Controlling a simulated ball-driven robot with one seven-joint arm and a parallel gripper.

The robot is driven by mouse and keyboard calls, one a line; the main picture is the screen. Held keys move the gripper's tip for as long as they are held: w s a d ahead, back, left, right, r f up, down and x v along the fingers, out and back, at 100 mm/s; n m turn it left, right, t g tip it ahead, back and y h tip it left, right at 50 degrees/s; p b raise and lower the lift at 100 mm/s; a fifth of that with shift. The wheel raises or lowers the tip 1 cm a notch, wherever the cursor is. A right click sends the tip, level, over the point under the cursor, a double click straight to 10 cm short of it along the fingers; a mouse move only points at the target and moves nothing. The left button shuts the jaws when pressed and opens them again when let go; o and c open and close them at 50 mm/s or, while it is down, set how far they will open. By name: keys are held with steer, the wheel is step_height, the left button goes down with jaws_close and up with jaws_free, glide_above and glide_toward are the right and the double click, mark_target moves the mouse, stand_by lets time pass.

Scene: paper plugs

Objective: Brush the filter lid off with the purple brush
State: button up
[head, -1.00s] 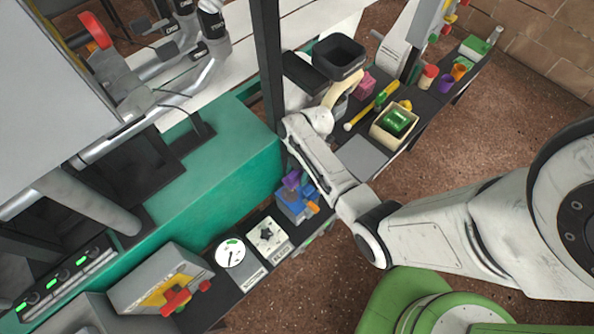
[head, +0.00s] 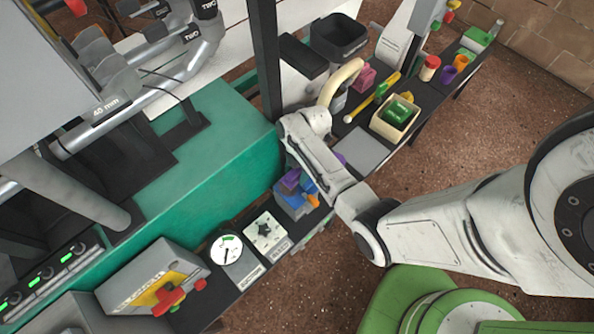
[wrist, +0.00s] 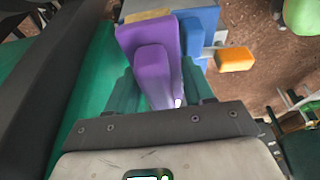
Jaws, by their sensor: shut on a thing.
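The purple brush (wrist: 152,65) is held between the teal fingers of my gripper (wrist: 162,92) in the wrist view. A tan strip, seemingly its bristles, shows at its far edge. The purple brush also shows in the head view (head: 290,180), over the blue filter box (head: 291,202). The blue box (wrist: 200,22) lies just behind and right of the brush in the wrist view, with an orange handle (wrist: 235,60) sticking out to the right. The lid is not clearly told apart from the box, and I cannot tell whether the brush touches it. My arm hides part of this spot in the head view.
A green machine housing (head: 215,160) and a dark post (head: 265,60) stand left of my arm. A cream bin (head: 380,129) with a green block and a black tub (head: 340,38) stand farther along.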

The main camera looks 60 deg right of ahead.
mark_target(285, 184)
steer(key=shift+a+f, duration=0.1)
steer(key=shift+f, duration=0.1)
steer(key=shift+w+a+p, duration=0.2)
steer(key=shift+a+p, duration=0.05)
steer(key=shift+a, duration=0.5)
steer(key=shift+w+a+p, duration=0.15)
steer(key=shift+a+p, duration=0.1)
steer(key=shift+a, duration=0.5)
steer(key=shift+w+a+r+p, duration=0.1)
steer(key=shift+w+a+p, duration=0.1)
steer(key=shift+a, duration=0.25)
steer(key=shift+w+a+r+p, duration=0.1)
steer(key=shift+a+p, duration=0.1)
steer(key=shift+a, duration=0.2)
steer(key=a, duration=0.1)
steer(key=a+p, duration=0.1)
steer(key=w+a, duration=0.1)
steer(key=a, duration=0.1)
steer(key=shift+w+r, duration=0.1)
steer(key=shift+r, duration=0.15)
steer(key=shift+d, duration=0.1)
